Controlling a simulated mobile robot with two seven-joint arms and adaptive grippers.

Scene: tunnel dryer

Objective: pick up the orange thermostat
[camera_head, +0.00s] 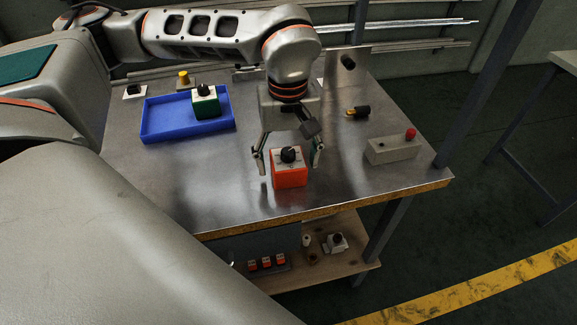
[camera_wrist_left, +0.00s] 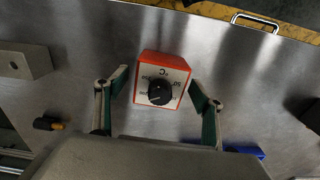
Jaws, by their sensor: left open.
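The orange thermostat (camera_head: 289,172) is a small box with a white top face and a black knob. It sits on the metal table near the front edge. It also shows in the left wrist view (camera_wrist_left: 163,82), top face towards the camera. My left gripper (camera_head: 290,165) is open above it, with one finger on each side. In the left wrist view my left gripper (camera_wrist_left: 160,88) shows its green-lined fingers spread, with gaps between them and the box. My right gripper is not in view.
A blue tray (camera_head: 165,133) holding a green box with a black knob (camera_head: 206,104) stands at the left. A grey box with a red button (camera_head: 392,149) and a black and yellow part (camera_head: 358,112) lie to the right. The table's front edge (camera_head: 340,207) is close.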

